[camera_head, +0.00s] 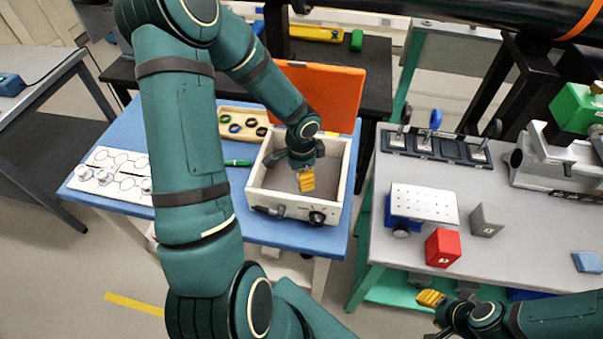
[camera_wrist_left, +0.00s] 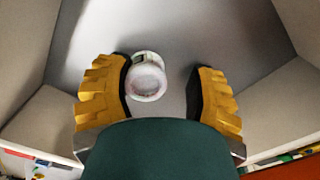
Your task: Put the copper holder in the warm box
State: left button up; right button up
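The warm box is a white open-topped box (camera_head: 258,197) with a dark knob on its front and an orange lid (camera_head: 322,92) standing open behind. My left gripper (camera_head: 306,182) reaches down into it. In the left wrist view its yellow fingers (camera_wrist_left: 160,90) are apart. A small pale, round, pinkish-white piece (camera_wrist_left: 147,82) lies on the box floor between them, close to the left finger with a gap to the right one. It may be the copper holder; its metal colour is not clear. My right gripper (camera_head: 431,298) is low at the right, its fingers unclear.
A wooden tray of coloured rings (camera_head: 243,124), a green pen (camera_head: 238,162) and a white hexagon-marked board (camera_head: 112,172) are on the blue table. On the right bench are a dark rack (camera_head: 433,146), a perforated block (camera_head: 424,203), a red cube (camera_head: 442,248) and a grey cube (camera_head: 487,219).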

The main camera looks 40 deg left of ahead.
pick_arm(q)
jog(key=shift+r, duration=0.15)
notch_tip(320, 180, up, 12)
jog(key=p, duration=0.3)
jog(key=shift+s, duration=0.1)
dwell(0.6)
